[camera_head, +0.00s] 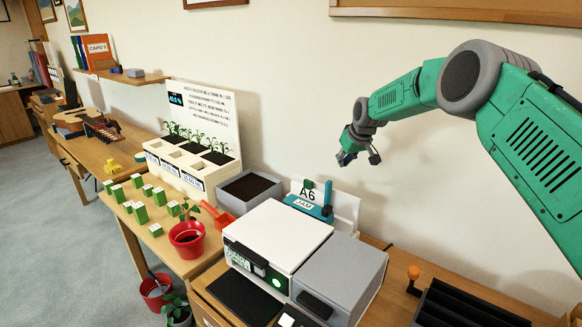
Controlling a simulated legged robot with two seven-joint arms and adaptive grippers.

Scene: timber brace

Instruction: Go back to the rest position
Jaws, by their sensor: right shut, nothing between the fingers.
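My right arm comes in from the right edge, green with grey joints, and reaches left across the wall. My right gripper (346,157) hangs at its end in the air, above and behind the white and grey machine. It is shut with nothing seen in it, and it touches nothing that I can make out. The fingers are small and dark here. My left gripper is not in view.
Below the gripper stand a teal device (310,205) by an A6 card, a white box (278,235) and a grey box (340,270). Seedling planters (190,183) and a red pot (187,240) stand left. A shelf (455,12) overhangs at top right.

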